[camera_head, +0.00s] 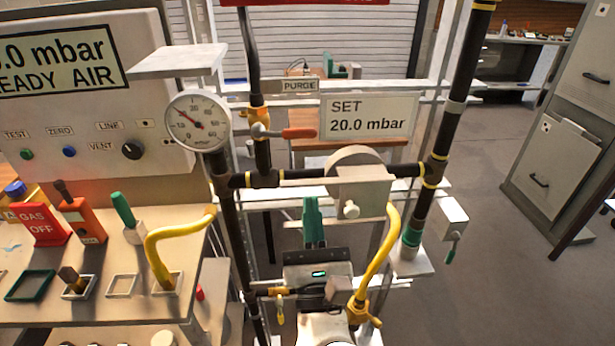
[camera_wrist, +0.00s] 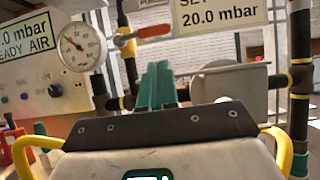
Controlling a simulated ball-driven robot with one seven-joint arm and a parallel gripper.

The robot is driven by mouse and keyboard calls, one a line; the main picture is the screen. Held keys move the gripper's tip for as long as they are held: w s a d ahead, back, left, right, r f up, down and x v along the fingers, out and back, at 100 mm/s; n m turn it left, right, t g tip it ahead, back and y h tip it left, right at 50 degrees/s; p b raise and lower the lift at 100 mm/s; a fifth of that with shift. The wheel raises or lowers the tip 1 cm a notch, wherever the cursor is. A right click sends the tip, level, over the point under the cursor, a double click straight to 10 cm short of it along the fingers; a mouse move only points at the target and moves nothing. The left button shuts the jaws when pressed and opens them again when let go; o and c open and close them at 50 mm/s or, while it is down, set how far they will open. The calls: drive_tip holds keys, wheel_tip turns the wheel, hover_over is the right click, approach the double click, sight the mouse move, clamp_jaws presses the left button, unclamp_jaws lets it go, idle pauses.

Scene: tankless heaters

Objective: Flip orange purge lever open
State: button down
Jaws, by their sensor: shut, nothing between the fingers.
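The orange purge lever (camera_head: 299,133) sticks out sideways to the right from a valve on the black pipe, under the PURGE label (camera_head: 300,86). It lies roughly horizontal, across the pipe. In the wrist view the lever (camera_wrist: 154,31) shows at the top, above and a little left of the fingertips. My gripper (camera_head: 312,206) has green fingers pressed together with nothing between them. In the head view it is below the lever and apart from it. The closed fingers also show in the wrist view (camera_wrist: 157,84), pointing up toward the pipework.
A pressure gauge (camera_head: 198,121) stands left of the lever. The SET 20.0 mbar sign (camera_head: 368,117) is to its right. A grey regulator (camera_head: 359,189) and yellow hoses (camera_head: 377,258) crowd the area beside my gripper. A bench with tools (camera_head: 120,314) is at left.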

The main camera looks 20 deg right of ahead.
sight(284, 133)
drive_tip(key=shift+p+x, duration=1.7)
drive_tip(key=shift+x, duration=3.1)
